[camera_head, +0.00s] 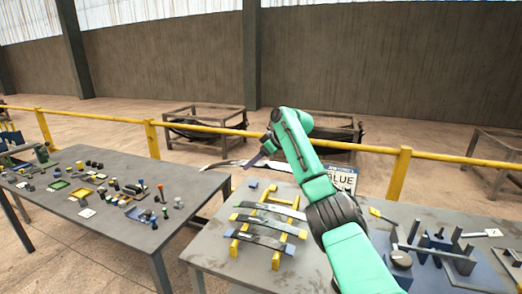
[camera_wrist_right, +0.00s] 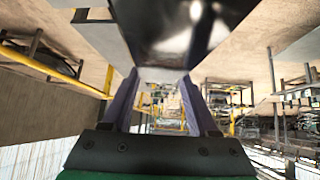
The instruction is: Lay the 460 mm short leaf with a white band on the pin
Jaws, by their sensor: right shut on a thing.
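My right gripper (camera_head: 256,158) is at the end of the green arm, above and beyond the far edge of the near table. It is shut on a long, slightly curved metal leaf (camera_head: 228,164). In the right wrist view the dark, shiny leaf (camera_wrist_right: 185,35) lies across the purple fingers (camera_wrist_right: 160,76). Several other leaves (camera_head: 260,221) lie across a yellow rack (camera_head: 276,260) on the near table. A blue fixture (camera_head: 436,243) with upright posts stands at the right; I cannot tell which post is the pin. My left gripper is out of view.
A second table (camera_head: 140,240) at the left carries many small parts. A yellow railing (camera_head: 375,149) runs behind the tables, with metal frames (camera_head: 203,112) beyond it. A yellow-handled tool (camera_head: 383,217) lies right of my arm.

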